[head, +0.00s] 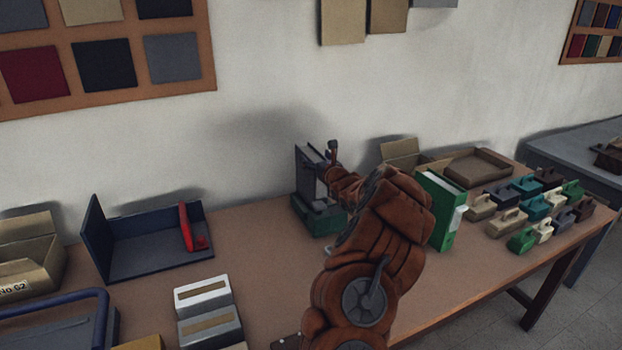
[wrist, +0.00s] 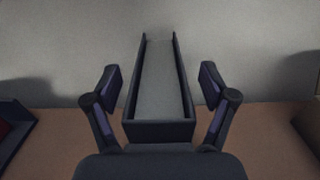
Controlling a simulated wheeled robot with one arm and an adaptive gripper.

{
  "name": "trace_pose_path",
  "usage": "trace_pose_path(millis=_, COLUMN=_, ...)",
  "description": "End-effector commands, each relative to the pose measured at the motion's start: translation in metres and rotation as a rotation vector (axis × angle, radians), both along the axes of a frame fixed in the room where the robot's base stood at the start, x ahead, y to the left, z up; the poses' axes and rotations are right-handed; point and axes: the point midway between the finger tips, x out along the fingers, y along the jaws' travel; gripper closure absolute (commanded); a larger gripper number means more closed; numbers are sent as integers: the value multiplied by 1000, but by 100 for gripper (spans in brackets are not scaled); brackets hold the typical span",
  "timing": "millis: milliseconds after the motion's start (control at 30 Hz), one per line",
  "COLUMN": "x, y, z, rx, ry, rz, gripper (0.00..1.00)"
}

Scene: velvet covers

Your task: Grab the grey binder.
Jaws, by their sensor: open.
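The grey binder (head: 308,160) stands upright in a dark green holder (head: 318,222) on the table, near the wall. My gripper (head: 330,162) is at its right side in the head view, and my arm hides part of the area. In the wrist view the binder (wrist: 160,132) is centred, with dark covers on either side of a lighter grey middle. My gripper (wrist: 161,85) is open there, one finger on each side of the binder, with visible gaps between. The green holder cannot be made out in the wrist view.
A green binder (head: 440,212) stands right of my arm. Several small handled blocks (head: 507,222) and a brown tray (head: 478,168) are further right. A blue tray (head: 150,255) with a red piece (head: 187,228) lies left. The wooden table (head: 262,255) is bare left of the holder.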

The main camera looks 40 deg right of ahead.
Motion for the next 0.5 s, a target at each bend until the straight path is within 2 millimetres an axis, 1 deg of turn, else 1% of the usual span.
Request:
trace_pose_path(millis=133, x=7, y=-2, z=0, rx=-2, ry=1, rz=2, gripper=17)
trace_pose_path(millis=400, x=8, y=-2, z=-1, rx=0, ry=-1, rz=2, gripper=17)
trace_pose_path(millis=433, x=8, y=-2, z=-1, rx=0, ry=-1, rz=2, gripper=19)
trace_pose_path(millis=500, x=7, y=-2, z=-1, rx=0, ry=-1, rz=2, gripper=26)
